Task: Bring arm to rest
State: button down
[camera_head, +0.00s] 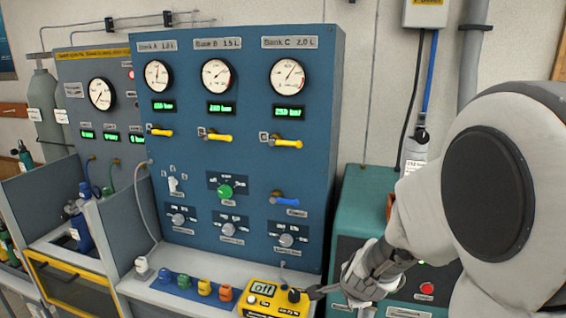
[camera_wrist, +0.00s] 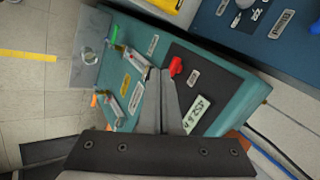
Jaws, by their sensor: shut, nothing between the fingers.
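My arm comes in from the right of the head view, and my gripper (camera_head: 318,292) points left, low in front of the bench. Its tips appear close to the right side of the yellow box (camera_head: 262,301) with a display reading "off"; whether they touch cannot be told. In the wrist view my gripper (camera_wrist: 160,73) has its two fingers together with nothing between them. Beyond them lies the teal cabinet (camera_wrist: 235,88) with a dark panel, a red button (camera_wrist: 176,66) and white labels.
The blue gauge panel (camera_head: 245,165) with three dials and yellow levers stands behind the bench. Several coloured fittings (camera_head: 204,287) sit left of the yellow box. The teal cabinet (camera_head: 352,205) stands close behind my gripper. Bare floor (camera_wrist: 40,100) shows at left in the wrist view.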

jog(key=s+a+r+n+y, duration=0.3)
jog(key=s+r+n, duration=0.6)
jog(key=r, duration=0.2)
jog(key=s+d+r+n+h, duration=0.1)
jog(key=s+r+n, duration=0.1)
jog(key=s+n, duration=0.2)
jog(key=s+d+r+n+g+h, duration=0.1)
jog(key=s+d+r+n, duration=0.1)
jog(key=s, duration=0.6)
jog(key=shift+s+n+g, duration=0.3)
jog(key=shift+s+n, duration=0.05)
jog(key=shift+n, duration=0.55)
